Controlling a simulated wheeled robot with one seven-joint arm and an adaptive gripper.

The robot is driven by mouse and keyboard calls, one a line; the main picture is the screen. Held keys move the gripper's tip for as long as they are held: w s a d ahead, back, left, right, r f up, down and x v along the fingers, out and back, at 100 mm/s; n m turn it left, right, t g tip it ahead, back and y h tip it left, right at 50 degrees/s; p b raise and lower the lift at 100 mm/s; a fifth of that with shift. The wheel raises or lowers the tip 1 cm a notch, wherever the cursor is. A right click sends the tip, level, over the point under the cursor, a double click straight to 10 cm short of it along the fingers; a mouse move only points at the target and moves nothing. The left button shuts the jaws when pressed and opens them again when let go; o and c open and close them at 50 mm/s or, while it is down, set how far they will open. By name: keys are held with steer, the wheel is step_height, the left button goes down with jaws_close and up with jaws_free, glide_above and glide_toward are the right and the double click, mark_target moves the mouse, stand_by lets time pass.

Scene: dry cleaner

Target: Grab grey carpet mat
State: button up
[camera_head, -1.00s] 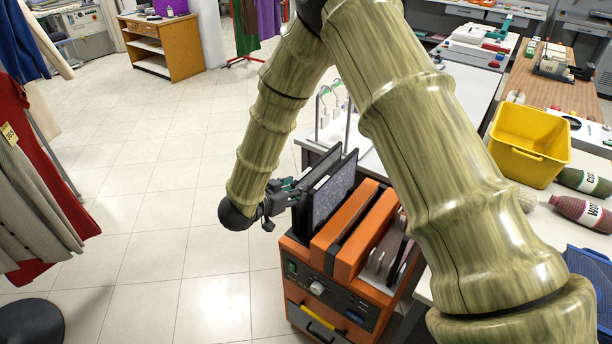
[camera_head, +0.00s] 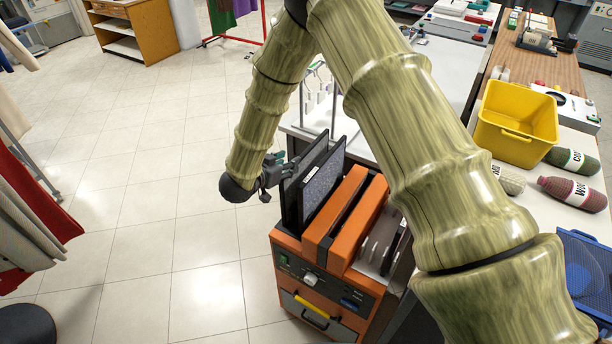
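A grey speckled panel with a dark frame (camera_head: 322,186), which looks like the grey carpet mat, stands upright in the left part of an orange cart (camera_head: 340,222). A second dark upright panel (camera_head: 291,204) stands close on its left. My gripper (camera_head: 281,172) is at the left side of these panels, near their upper part, and seems to touch or overlap the left one. The fingertips are small and partly hidden against the dark panels. I cannot tell whether they are closed on an edge.
A white table (camera_head: 400,128) adjoins the cart, with a wire rack (camera_head: 318,100) near its left edge. A yellow bin (camera_head: 516,122), bottles (camera_head: 572,192) and a blue tray (camera_head: 590,262) are at right. Garments (camera_head: 30,205) hang at left. The tiled floor between is clear.

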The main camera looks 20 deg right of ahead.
steer(key=shift+d+p, duration=0.3)
steer(key=shift+d, duration=0.15)
steer(key=shift+f+p+x, duration=0.25)
steer(key=shift+p+x, duration=0.65)
steer(key=shift+x, duration=1.1)
steer(key=shift+s+a, duration=0.1)
steer(key=shift+s, duration=0.05)
jaws_close()
